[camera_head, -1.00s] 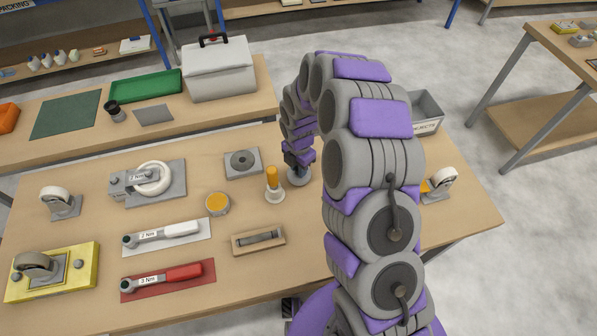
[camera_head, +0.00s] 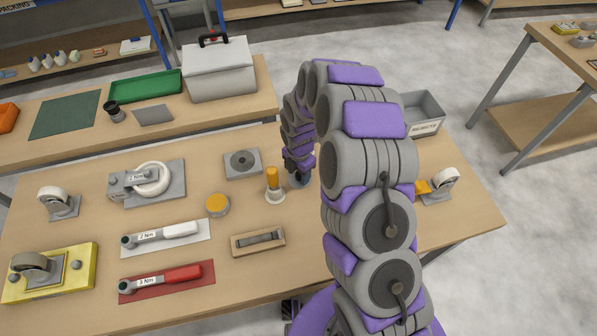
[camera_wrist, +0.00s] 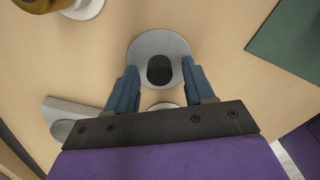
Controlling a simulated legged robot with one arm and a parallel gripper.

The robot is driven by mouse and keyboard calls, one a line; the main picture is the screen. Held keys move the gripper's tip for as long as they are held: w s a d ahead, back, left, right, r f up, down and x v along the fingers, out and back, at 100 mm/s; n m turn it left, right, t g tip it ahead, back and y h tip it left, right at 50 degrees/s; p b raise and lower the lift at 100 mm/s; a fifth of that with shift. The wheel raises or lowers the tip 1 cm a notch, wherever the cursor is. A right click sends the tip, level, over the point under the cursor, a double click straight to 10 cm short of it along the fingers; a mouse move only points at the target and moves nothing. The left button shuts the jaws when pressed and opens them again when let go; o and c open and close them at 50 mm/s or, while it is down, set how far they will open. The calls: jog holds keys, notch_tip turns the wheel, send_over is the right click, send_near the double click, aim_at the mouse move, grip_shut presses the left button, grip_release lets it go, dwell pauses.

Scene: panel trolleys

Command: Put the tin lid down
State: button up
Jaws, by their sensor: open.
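A round grey lid-like disc (camera_wrist: 148,43) with a dark oval centre shows in the wrist view, over the wooden bench top, apparently lying flat. I take it for the tin lid. My gripper (camera_wrist: 159,68) is open, with one blue-grey finger on each side of the dark centre. I cannot tell whether a finger touches it. In the head view my gripper (camera_head: 299,179) is low over the bench, right of the orange-handled tool, and hides most of the disc. A short round tin with an orange top (camera_head: 218,204) stands further left.
The orange-handled tool (camera_head: 273,185) stands close to my gripper. A grey plate with a round disc (camera_head: 242,163) lies left of it. A wooden block (camera_head: 258,242) lies nearer. A rejects bin (camera_head: 424,115) and a caster (camera_head: 440,185) are right of my arm.

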aim_at(299, 174)
notch_tip(299, 174, up, 12)
jog(key=p, duration=0.3)
jog(key=s+d+r+m, duration=0.3)
jog(key=s+r+m, duration=0.3)
jog(key=s+r, duration=0.25)
jog(key=s+d+r+m, duration=0.2)
jog(key=s+m, duration=0.4)
jog(key=s, duration=0.3)
jog(key=s+d+r+m+g, duration=0.1)
jog(key=s+d+r+m, duration=0.2)
jog(key=s+r+m, duration=0.2)
jog(key=s+d+r+m, duration=0.2)
jog(key=s+r+m, duration=0.2)
jog(key=s+m, duration=0.5)
jog(key=s, duration=0.4)
jog(key=shift+s+d+r+g, duration=0.15)
jog(key=shift+s+d+g, duration=0.1)
jog(key=shift+d+g, duration=0.15)
